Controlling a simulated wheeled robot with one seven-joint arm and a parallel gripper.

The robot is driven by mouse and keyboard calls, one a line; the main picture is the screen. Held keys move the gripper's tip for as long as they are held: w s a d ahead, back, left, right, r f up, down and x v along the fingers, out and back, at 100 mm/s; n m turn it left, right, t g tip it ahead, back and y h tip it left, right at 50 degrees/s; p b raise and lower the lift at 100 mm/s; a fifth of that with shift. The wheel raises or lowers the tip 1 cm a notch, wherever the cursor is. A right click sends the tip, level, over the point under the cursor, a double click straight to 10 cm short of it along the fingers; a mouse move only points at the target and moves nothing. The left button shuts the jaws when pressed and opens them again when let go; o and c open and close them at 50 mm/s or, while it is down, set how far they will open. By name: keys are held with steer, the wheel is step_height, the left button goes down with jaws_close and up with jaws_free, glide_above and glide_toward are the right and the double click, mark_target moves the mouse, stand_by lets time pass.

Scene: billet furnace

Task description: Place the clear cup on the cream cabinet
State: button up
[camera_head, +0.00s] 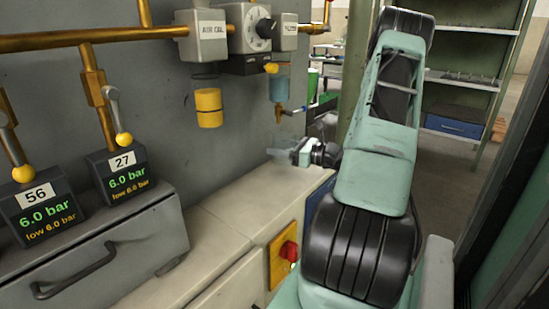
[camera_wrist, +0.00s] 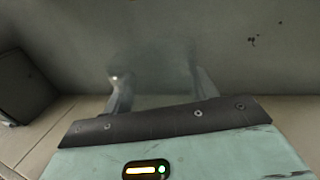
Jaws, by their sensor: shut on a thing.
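The clear cup (camera_head: 283,155) is faint and see-through at the far end of the cream cabinet (camera_head: 225,213), by the wall. My gripper (camera_head: 299,153) is shut on the cup, reaching in from the right. In the wrist view the two fingers of my gripper (camera_wrist: 160,92) stand on either side of the clear cup (camera_wrist: 158,68), which shows only as a pale haze against the grey wall. The cup looks close to the cabinet top, but I cannot tell whether its base touches it.
A grey drawer unit (camera_head: 120,240) with two pressure displays (camera_head: 128,175) stands at the left. Brass pipes (camera_head: 95,37), a yellow canister (camera_head: 208,107) and a blue bowl (camera_head: 279,88) hang on the wall. A red switch (camera_head: 288,252) is on the cabinet front. The cabinet top's middle is clear.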

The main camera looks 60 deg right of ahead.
steer(key=shift+w+a, duration=0.1)
steer(key=shift+w, duration=0.45)
steer(key=shift+w+a+f+b, duration=0.1)
steer(key=shift+w+f+b, duration=0.15)
steer(key=shift+f, duration=0.6)
steer(key=shift+w+f+b, duration=0.15)
steer(key=shift+w+f, duration=0.15)
steer(key=shift+f, duration=0.55)
steer(key=shift+f, duration=0.15)
steer(key=o, duration=1.1)
steer(key=shift+c, duration=0.2)
steer(key=shift+s+r, duration=0.1)
steer(key=shift+r, duration=0.1)
steer(key=s, duration=0.4)
steer(key=s+d, duration=0.1)
steer(key=s, duration=0.3)
steer(key=s+d, duration=0.1)
steer(key=s, duration=0.2)
steer(key=shift+s+p, duration=0.4)
steer(key=shift+f, duration=0.1)
